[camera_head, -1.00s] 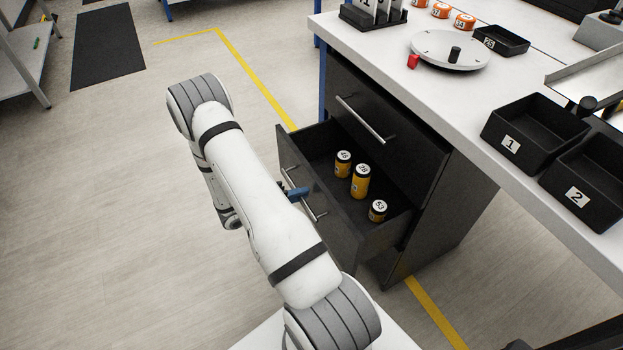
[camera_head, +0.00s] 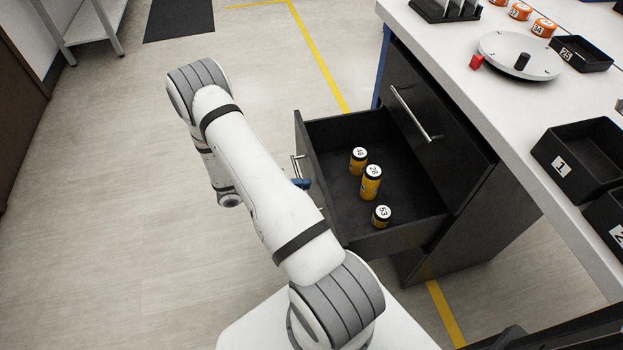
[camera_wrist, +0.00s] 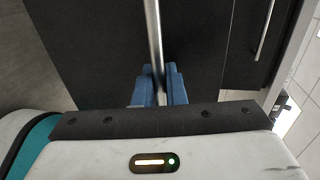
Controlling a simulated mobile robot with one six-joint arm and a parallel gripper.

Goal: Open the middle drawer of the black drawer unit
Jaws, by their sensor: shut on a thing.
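The black drawer unit (camera_head: 477,203) stands under the white worktop. Its middle drawer (camera_head: 340,206) is pulled far out, with its dark floor in plain view. Several yellow-and-black numbered canisters (camera_head: 371,183) stand upright inside it. In the wrist view, the drawer's metal bar handle (camera_wrist: 153,35) runs down between the blue fingers of my gripper (camera_wrist: 158,90), which is shut on it. In the head view, my gripper (camera_head: 302,184) is at the drawer front, partly hidden behind my arm. The upper drawer, with its bar handle (camera_head: 416,113), is closed.
The worktop (camera_head: 455,65) above holds a round grey turntable (camera_head: 520,55), a red piece (camera_head: 476,62), orange canisters (camera_head: 521,11) and black bins (camera_head: 583,158). Clear floor (camera_head: 100,190) lies to the left. A shelf (camera_head: 92,25) stands at the far left.

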